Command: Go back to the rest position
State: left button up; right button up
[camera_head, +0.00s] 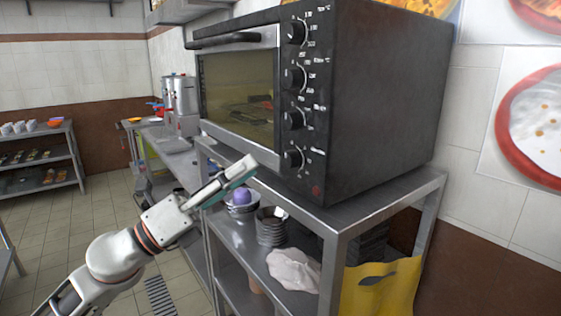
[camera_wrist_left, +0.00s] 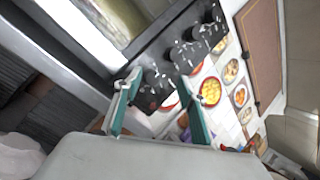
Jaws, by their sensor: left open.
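My left gripper (camera_head: 226,184) reaches in from the lower left in the head view, in front of the oven stand. In the left wrist view its two teal-padded fingers (camera_wrist_left: 160,108) stand apart with nothing between them. A black oven (camera_head: 375,95) with a glass door and several knobs sits on the metal stand, just behind the gripper. The oven's knob panel (camera_wrist_left: 170,62) also shows in the wrist view, tilted. I cannot tell whether the gripper touches the oven. My right gripper is not in view.
The metal stand (camera_head: 395,197) holds stacked bowls (camera_head: 271,227), a purple item (camera_head: 242,197), a pale cloth-like item (camera_head: 293,270) and a yellow bag (camera_head: 381,289). Steel stockpots (camera_head: 184,95) stand on a counter behind. A shelf rack (camera_head: 42,160) stands far left. Tiled floor (camera_head: 95,215) between is clear.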

pick_arm(q)
jog(key=s+a+f+n+t+y, duration=0.1)
jog(key=a+f+n+t+y, duration=0.3)
jog(key=f+n, duration=0.6)
jog(key=a+f+n+y, duration=0.2)
jog(key=f+n+y, duration=0.4)
jog(key=f, duration=0.7)
jog(key=s+a+f+n+t+y, duration=0.1)
jog(key=a+f+n+t+y, duration=0.25)
jog(key=f+n, duration=0.7)
jog(key=s+a+f+n+g+y, duration=0.1)
jog(key=s+f+n+g, duration=0.3)
jog(key=s+f, duration=0.6)
jog(key=s+a+f+n+g+y, duration=0.2)
jog(key=s+f+n, duration=0.4)
jog(key=s+f, duration=0.5)
notch_tip(320, 180, down, 4)
jog(key=shift+a+f+g+y+p, duration=0.35)
jog(key=shift+g+y, duration=0.4)
jog(key=shift+g, duration=0.3)
jog(key=shift+r, duration=0.1)
